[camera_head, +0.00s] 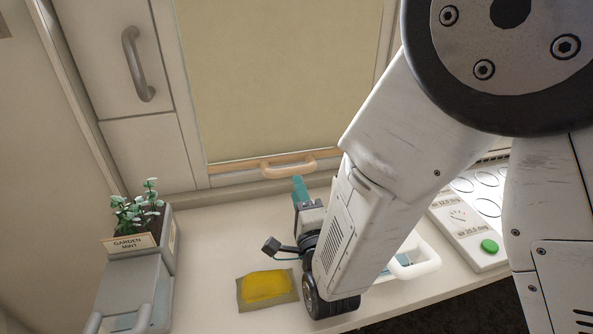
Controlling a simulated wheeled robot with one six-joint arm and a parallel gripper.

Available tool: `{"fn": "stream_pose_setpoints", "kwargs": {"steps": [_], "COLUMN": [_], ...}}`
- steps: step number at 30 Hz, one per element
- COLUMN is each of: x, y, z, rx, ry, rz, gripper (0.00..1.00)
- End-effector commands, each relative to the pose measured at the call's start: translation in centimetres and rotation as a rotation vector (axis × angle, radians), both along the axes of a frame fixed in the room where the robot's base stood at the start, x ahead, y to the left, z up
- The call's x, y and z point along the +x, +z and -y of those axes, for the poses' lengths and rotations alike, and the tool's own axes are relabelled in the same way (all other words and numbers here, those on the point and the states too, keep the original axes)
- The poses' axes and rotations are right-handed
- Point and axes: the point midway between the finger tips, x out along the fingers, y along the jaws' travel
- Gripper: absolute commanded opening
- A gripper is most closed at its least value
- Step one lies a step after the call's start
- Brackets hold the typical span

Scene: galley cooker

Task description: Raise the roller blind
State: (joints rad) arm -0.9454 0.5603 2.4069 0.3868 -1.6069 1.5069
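The roller blind (280,80) is a beige sheet that hangs down over the window at the back of the counter. A wooden bar (232,167) runs along its lower edge, close above the counter. A pale wooden pull handle (288,169) sticks out from the middle of this bar. My gripper (299,186) has teal fingers that point toward the handle, and their tips appear just below it in the picture. I cannot tell whether they touch it. The fingers overlap from this angle, so their opening is hidden.
A mint planter (140,232) stands on the left of the counter (215,245). A yellow sponge or cloth (267,287) lies in front. A white-handled item (420,262) is partly behind my arm. A panel with a green button (489,246) is at right. A cupboard handle (137,64) juts out upper left.

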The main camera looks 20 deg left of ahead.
Motion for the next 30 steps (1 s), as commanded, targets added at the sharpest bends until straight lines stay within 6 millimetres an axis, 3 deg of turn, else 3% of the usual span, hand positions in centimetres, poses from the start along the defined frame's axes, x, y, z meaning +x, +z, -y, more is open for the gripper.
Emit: {"fn": "stream_pose_setpoints", "kwargs": {"steps": [6,12,23,27,30], "x": [3.2,5.1,5.6,5.6,5.6], "y": [0.8,1.3,1.4,1.4,1.4], "z": [-1.8,-3.0,-3.3,-3.3,-3.7], "rx": [0.001,-0.002,-0.003,-0.003,-0.003], "ry": [-0.002,-0.001,-0.002,-0.002,-0.001], "rz": [0.002,0.001,0.001,0.001,0.001], "gripper": [0.38,0.38,0.38,0.00,0.00]}}
